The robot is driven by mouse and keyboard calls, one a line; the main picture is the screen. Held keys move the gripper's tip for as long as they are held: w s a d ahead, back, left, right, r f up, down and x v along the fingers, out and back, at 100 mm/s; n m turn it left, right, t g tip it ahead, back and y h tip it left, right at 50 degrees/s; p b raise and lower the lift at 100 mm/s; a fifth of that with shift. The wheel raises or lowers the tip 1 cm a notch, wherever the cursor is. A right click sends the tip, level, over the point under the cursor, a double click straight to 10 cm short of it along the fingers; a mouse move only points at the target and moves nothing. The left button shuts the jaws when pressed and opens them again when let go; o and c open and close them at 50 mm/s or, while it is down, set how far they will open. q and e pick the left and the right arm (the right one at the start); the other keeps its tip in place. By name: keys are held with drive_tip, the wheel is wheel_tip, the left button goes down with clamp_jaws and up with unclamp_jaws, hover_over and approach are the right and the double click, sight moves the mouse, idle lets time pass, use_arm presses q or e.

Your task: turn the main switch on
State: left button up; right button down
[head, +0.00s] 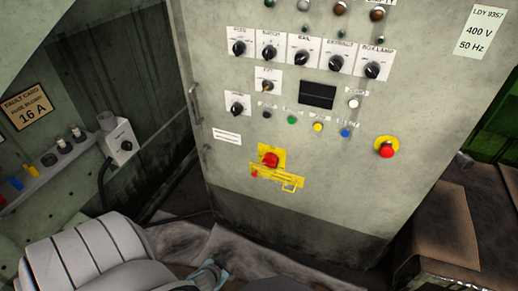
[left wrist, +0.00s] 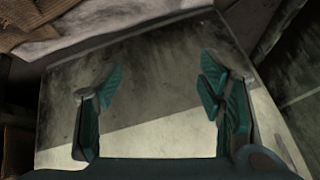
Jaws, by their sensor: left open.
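The main switch (head: 270,159) is a red rotary knob on a yellow plate, low on the front of the grey-green cabinet (head: 335,195). The fine position of the knob is too small to read. My left gripper (head: 210,272) shows only partly at the bottom of the head view, below and left of the switch and apart from it. In the left wrist view its teal fingers (left wrist: 158,85) are spread wide with nothing between them. The cabinet's lower front (left wrist: 150,130) lies beyond them. My right gripper is not in view.
A door handle (head: 194,104) stands out at the cabinet's left edge. A small switch box (head: 120,140) and shelf are left. Brown boxes (head: 445,225) stand right.

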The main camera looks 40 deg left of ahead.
use_arm(q)
drive_tip(key=w+a+r+t+y+b, duration=0.1)
drive_tip(key=w+t+b, duration=0.1)
drive_tip(key=w, duration=0.3)
drive_tip(key=w+a+r+t+b, duration=0.2)
drive_tip(key=w+b, duration=0.1)
drive_tip(key=w, duration=0.2)
drive_tip(key=n+t+y+b, duration=0.2)
drive_tip(key=n+t+b, duration=0.1)
drive_tip(key=t+b, duration=0.4)
approach(269, 162)
drive_tip(key=b+x, duration=0.1)
drive_tip(key=x, duration=0.7)
drive_tip(key=shift+a, duration=0.1)
drive_tip(key=shift+w+a, duration=0.1)
drive_tip(key=shift+w, duration=0.3)
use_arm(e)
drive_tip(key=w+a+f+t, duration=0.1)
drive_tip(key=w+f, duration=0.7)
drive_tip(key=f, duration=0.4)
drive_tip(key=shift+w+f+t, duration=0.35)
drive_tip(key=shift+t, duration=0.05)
use_arm(q)
drive_tip(key=c, duration=1.1)
